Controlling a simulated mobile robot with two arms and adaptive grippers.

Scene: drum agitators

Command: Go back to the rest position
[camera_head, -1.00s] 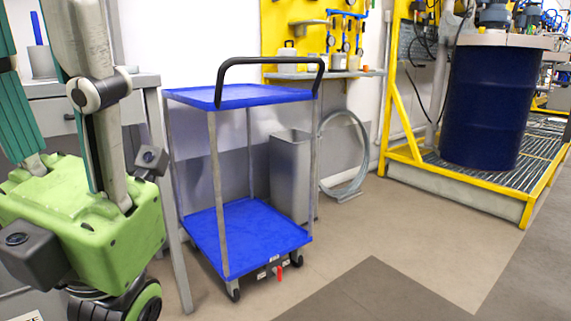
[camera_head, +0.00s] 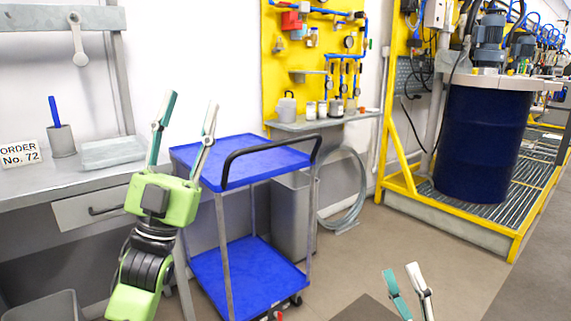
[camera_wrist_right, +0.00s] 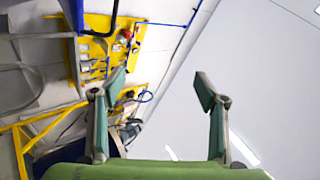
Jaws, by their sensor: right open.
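My left gripper (camera_head: 184,118) is at the left of the head view, green with two fingers pointing up. Its fingers are spread apart with nothing between them, in front of the bench and beside the blue cart. My right gripper (camera_head: 403,278) shows only its fingertips at the bottom edge of the head view, over the floor. In the right wrist view the right gripper's fingers (camera_wrist_right: 158,95) are wide apart and empty. The rest of the right arm is out of view.
The blue two-shelf cart (camera_head: 240,158) stands beside the grey bench (camera_head: 35,185). A dark blue drum (camera_head: 482,140) stands on a yellow-edged grating platform (camera_head: 455,215) at the right. A grey bin (camera_head: 290,215) is behind the cart. Floor (camera_head: 400,240) at centre right is clear.

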